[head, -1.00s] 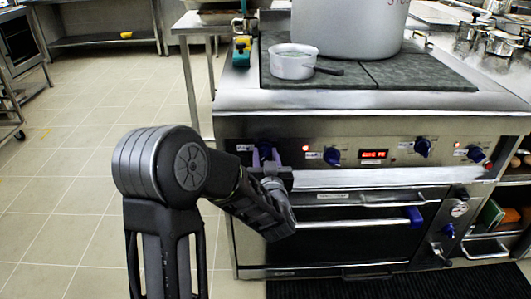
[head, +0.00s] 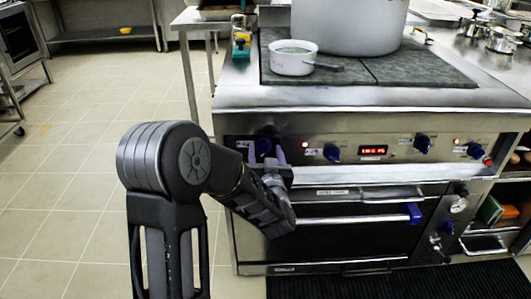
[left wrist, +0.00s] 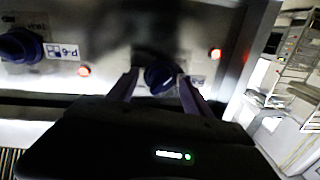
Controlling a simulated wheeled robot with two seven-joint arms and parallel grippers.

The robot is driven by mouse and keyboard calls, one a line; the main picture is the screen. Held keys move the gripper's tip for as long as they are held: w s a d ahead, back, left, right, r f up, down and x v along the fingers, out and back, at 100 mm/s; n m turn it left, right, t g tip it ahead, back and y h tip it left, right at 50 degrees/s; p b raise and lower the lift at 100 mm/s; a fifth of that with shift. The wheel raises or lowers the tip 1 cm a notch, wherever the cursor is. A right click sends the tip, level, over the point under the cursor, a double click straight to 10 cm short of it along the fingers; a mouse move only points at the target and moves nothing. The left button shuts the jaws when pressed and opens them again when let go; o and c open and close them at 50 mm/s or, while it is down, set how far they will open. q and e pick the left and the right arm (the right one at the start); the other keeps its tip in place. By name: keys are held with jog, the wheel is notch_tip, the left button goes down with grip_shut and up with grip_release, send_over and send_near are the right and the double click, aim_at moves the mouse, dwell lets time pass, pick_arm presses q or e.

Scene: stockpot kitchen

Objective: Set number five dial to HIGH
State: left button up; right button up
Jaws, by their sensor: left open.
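The stove's front panel (head: 345,150) carries several blue dials in a row. My left gripper (head: 267,157) is open at the leftmost dial (head: 264,146). In the left wrist view, this dark blue dial (left wrist: 160,78) sits between the two purple fingers of the gripper (left wrist: 158,88), with small gaps beside it. Another dial (left wrist: 20,46) shows at the left there, with a label beside it. Further dials are the second (head: 331,152), third (head: 422,143) and fourth (head: 475,150). My right gripper is out of view.
A white saucepan (head: 293,58) and a large stockpot (head: 350,25) stand on the dark cooktop. A red display (head: 373,151) is mid-panel. Below is the oven door with a blue-ended handle (head: 413,213). Open tiled floor (head: 60,200) lies left of the stove.

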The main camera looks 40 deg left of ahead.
aim_at(266, 152)
pick_arm(q)
jog(key=p+v, duration=0.1)
jog(key=v, duration=0.4)
jog(key=shift+s+d+r, duration=0.1)
jog(key=shift+d, duration=0.05)
jog(key=shift+b+v, duration=0.9)
jog(key=shift+v, duration=0.35)
